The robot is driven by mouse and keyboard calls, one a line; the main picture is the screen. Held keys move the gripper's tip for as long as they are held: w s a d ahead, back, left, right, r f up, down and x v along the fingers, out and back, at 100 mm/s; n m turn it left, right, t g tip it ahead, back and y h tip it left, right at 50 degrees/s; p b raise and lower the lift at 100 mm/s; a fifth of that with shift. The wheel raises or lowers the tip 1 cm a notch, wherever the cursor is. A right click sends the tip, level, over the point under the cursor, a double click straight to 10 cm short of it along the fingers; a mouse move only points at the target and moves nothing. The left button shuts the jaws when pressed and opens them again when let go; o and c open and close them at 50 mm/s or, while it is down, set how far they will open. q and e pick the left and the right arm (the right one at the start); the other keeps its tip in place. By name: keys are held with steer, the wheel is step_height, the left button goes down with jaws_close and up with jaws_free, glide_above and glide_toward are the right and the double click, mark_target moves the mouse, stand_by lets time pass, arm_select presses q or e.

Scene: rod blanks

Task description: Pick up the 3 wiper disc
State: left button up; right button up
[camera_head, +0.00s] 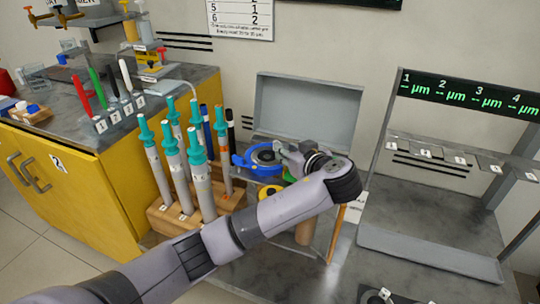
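A dark round disc (263,157) sits in a blue ring-shaped holder (240,162) near the middle of the view. I cannot read a number on it, so I cannot tell whether it is the 3 wiper disc. My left arm comes in from the lower left and bends at a dark joint. My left gripper (285,152) points left, right beside the disc and blue holder. Its fingertips are small and partly hidden, so I cannot tell if they touch or grip the disc. Another dark round piece (270,191) is partly hidden behind my arm. My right gripper is not in view.
Several teal-topped grey rods (173,155) stand in a wooden block (160,217) left of my arm. A grey open-lidded box (305,112) is behind the gripper. A measuring stand with a green display (470,95) and grey tray (430,253) is at right. A yellow cabinet (65,185) is left.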

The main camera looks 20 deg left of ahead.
arm_select(q)
steer(key=x, duration=0.5)
steer(key=shift+w+d+f+b, duration=0.1)
steer(key=shift+w+f+b, duration=0.1)
steer(key=shift+b, duration=0.2)
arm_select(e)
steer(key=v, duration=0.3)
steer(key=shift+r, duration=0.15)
arm_select(q)
steer(key=shift+s, duration=0.1)
jaws_close()
